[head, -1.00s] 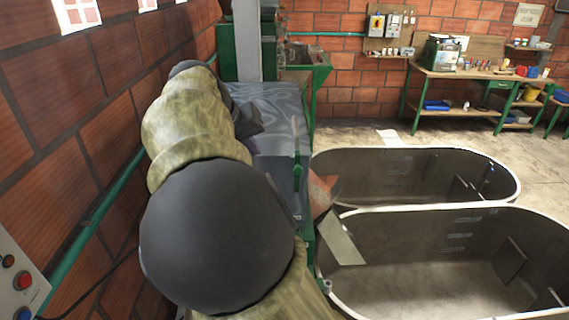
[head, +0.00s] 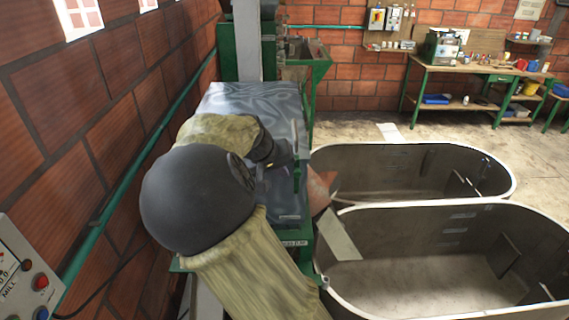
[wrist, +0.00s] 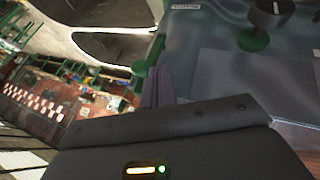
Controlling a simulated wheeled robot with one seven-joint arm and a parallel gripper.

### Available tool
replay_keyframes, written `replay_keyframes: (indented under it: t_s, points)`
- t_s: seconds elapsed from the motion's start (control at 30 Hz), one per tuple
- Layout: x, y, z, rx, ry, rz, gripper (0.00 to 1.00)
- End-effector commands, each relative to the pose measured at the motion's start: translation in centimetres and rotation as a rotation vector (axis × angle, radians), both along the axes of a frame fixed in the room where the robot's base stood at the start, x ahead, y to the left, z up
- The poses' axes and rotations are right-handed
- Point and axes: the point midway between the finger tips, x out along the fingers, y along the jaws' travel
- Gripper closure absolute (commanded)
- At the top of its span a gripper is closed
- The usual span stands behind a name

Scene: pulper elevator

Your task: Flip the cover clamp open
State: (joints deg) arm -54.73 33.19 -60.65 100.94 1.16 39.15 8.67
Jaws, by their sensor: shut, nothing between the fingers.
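The machine's cover (head: 250,98) is a shiny blue-grey sheet on a green frame. The cover clamp (head: 295,140) looks like a thin upright lever at the cover's right edge, with a green lower part. My gripper (head: 282,156) is beside it, just to its left, and my arm hides part of the cover. In the wrist view my gripper (wrist: 158,82) is shut with nothing in it. A green part, probably the clamp (wrist: 141,68), lies close to the fingertips. I cannot tell whether they touch.
Two large oval tanks (head: 490,165) stand to the right of the machine. The brick wall (head: 60,150) with a green pipe is close on the left. A control box (head: 25,270) is at the lower left. A dark knob on a green base (wrist: 255,35) stands on the cover.

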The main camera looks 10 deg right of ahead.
Motion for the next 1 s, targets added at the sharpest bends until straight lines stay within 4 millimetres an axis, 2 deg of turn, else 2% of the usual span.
replay_keyframes:
  t_s: [0.13, 0.57, 1.0]
  points:
    - [0.0, -1.0, -0.1, -0.001, 0.001, -0.001, 1.00]
    - [0.0, -1.1, -0.2, 0.004, -0.001, 0.000, 1.00]
    - [-0.1, -1.6, -0.1, 0.089, -0.017, -0.001, 1.00]
